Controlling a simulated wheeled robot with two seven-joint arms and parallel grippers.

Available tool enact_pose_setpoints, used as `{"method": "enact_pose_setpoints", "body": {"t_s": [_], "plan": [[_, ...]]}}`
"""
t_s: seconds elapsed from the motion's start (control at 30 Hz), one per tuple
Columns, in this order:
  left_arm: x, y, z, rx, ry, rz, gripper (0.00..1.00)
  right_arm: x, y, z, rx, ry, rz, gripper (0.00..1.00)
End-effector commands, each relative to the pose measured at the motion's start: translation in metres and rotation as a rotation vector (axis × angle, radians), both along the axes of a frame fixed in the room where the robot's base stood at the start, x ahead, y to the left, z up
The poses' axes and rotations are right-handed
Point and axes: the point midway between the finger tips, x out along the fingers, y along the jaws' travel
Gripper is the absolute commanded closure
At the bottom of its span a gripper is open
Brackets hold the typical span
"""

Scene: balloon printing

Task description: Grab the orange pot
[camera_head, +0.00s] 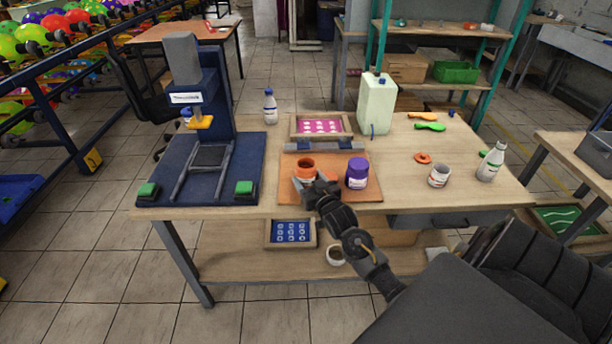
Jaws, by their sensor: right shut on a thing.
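The orange pot (305,166) stands at the left of an orange-brown board on the table, with a pale label on its side. My right gripper (309,184) reaches in from the lower right and is shut on the pot. The wrist hides the pot's lower front. The pot looks upright, and I cannot tell whether it is lifted off the board. My left gripper is not in view.
A purple pot (357,173) stands close to the right on the board (331,194). A dark blue press (205,120) is at the left. A framed pink screen (320,125) and a large pale jug (376,104) stand behind. A white jar (438,176) and a bottle (491,162) are at the right.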

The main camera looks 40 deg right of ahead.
Motion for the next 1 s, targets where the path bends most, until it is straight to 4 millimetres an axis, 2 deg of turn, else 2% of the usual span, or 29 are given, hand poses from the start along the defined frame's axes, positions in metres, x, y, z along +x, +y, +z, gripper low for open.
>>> {"method": "enact_pose_setpoints", "body": {"t_s": [0.27, 0.37, 0.5, 0.8, 1.0], "plan": [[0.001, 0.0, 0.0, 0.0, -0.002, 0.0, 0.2, 0.0, 0.0, 0.004, -0.001, -0.002, 0.0, 0.66], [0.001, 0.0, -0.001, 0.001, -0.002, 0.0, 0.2, 0.0, 0.0, 0.012, -0.001, -0.004, 0.0, 0.66], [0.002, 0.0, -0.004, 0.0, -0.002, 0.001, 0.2, 0.001, 0.0, 0.033, -0.002, -0.007, 0.0, 0.66], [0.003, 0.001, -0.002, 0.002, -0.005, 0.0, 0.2, -0.018, 0.056, 0.096, 0.007, -0.007, 0.004, 0.66], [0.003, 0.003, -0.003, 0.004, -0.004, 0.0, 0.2, -0.033, 0.099, 0.115, 0.01, -0.005, 0.001, 0.66]]}}
